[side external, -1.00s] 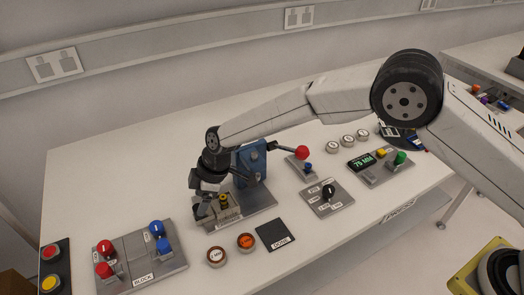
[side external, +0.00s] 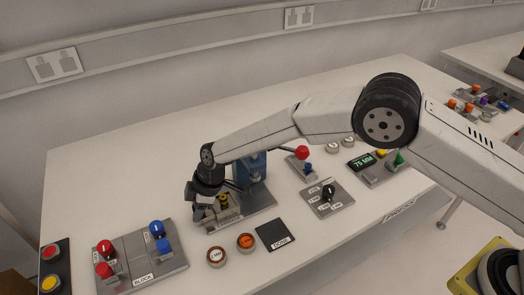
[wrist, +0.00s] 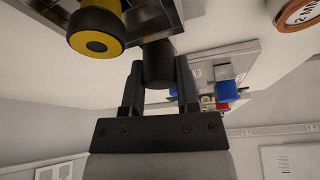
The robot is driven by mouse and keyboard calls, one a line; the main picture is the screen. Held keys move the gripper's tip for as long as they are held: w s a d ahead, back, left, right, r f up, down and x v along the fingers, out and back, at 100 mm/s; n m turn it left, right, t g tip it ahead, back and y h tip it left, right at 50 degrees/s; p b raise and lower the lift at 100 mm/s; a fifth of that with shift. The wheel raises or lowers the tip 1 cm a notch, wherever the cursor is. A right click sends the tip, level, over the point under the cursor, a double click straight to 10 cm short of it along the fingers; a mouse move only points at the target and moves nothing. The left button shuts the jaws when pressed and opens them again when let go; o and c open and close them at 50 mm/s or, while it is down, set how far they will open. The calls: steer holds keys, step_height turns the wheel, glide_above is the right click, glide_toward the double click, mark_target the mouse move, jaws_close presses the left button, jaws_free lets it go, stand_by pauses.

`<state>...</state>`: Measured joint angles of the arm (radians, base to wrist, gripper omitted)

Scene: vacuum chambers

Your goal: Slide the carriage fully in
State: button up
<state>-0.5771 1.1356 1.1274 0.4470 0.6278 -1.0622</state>
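The carriage unit is a grey plate (side external: 257,208) with a blue upright block (side external: 257,165) and a yellow-and-black knob (side external: 223,198). That yellow knob is large at the upper left in the wrist view (wrist: 95,30). My gripper (side external: 205,213) is at the left end of the unit, low over the table. In the wrist view my gripper (wrist: 160,75) has its fingers on both sides of a black cylindrical handle (wrist: 158,65), flush with it and seemingly shut on it. Part of the carriage is hidden behind my gripper in the side view.
A display (side external: 361,162) reads 75 MM. Left is a plate with red and blue knobs (side external: 140,262). Two round buttons (side external: 216,256) and a black DONE pad (side external: 275,235) lie in front.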

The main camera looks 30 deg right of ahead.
mark_target(217, 206)
jaws_close()
stand_by(1.1)
steer(key=shift+d, duration=2.4)
steer(key=o, duration=0.8)
jaws_free()
steer(key=shift+v, duration=3.95)
